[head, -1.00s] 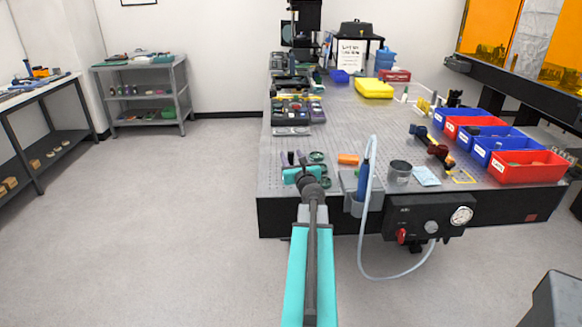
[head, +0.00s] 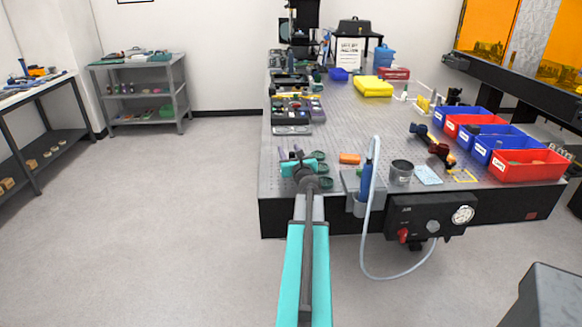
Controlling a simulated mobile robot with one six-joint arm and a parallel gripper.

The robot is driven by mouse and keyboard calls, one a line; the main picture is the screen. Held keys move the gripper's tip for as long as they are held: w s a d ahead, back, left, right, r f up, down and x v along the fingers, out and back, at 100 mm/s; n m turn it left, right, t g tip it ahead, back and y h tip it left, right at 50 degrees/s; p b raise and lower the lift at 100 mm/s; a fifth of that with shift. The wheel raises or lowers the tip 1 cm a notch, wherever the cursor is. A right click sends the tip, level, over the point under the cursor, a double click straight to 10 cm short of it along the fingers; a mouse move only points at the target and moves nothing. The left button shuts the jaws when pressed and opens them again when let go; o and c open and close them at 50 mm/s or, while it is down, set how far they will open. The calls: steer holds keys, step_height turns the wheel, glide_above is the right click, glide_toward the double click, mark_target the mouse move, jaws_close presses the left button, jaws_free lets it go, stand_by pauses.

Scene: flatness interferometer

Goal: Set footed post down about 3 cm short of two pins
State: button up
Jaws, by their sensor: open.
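My gripper (head: 300,157) is over the near left corner of the perforated optical table (head: 345,120), at the end of my teal arm. It is seen from behind and small, and nothing clearly shows held in it. Dark green round pieces (head: 325,182) lie just right of the gripper. I cannot make out the two pins; the wrist hides part of the table there.
Red and blue bins (head: 527,165) line the right edge. A black air panel (head: 430,217) hangs on the front.

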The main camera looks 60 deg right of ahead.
stand_by(0.3)
jaws_close()
steer(key=shift+r, duration=0.15)
steer(key=s+a+r+p, duration=0.4)
steer(key=s+a+p, duration=0.1)
steer(key=s+a, duration=0.2)
steer(key=shift+s+r, duration=0.25)
steer(key=shift+s, duration=0.45)
stand_by(0.4)
steer(key=p, duration=0.4)
steer(key=shift+s+a, duration=0.2)
steer(key=shift+s, duration=0.05)
steer(key=p, duration=0.3)
steer(key=shift+s+a+r+p, duration=0.1)
steer(key=shift+s+a+p, duration=0.15)
steer(key=shift+s+p, duration=0.1)
